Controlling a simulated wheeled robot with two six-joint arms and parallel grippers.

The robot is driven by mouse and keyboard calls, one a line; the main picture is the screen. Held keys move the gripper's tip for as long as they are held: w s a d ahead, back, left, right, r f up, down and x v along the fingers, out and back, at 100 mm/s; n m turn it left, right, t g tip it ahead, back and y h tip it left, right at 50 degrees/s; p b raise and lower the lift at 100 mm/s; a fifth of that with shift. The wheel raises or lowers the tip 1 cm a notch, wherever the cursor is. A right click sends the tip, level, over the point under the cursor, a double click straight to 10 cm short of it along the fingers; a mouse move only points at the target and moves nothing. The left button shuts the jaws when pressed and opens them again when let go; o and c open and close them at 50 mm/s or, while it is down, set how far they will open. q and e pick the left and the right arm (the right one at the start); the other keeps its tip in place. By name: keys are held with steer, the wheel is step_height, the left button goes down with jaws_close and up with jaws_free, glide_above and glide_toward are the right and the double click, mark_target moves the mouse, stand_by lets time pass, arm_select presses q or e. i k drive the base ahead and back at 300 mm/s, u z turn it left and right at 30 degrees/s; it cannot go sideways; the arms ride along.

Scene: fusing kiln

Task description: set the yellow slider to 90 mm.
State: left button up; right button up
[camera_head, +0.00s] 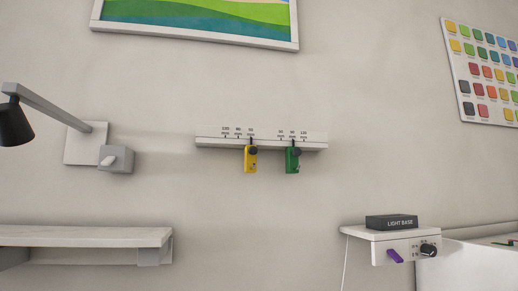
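The yellow slider (250,160) hangs from a white wall rail (212,142) and has a dark knob at its top. The rail carries two groups of mm marks, in small print that is hard to read. The yellow slider's pointer stands at the rightmost mark of the left group, which looks like 60 mm. The middle mark of that group, apparently 90 mm, lies a little to its left. Neither of my grippers is in view.
A green slider (292,161) hangs on the same rail to the right, near its group's middle mark. A lamp (16,122) and grey switch box (115,158) are at left. A shelf (85,237) is lower left. A light base unit (392,248) is lower right.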

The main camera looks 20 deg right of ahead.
mark_target(251, 151)
steer(key=u, duration=1.05)
steer(key=i, duration=0.6)
steer(key=z, duration=0.5)
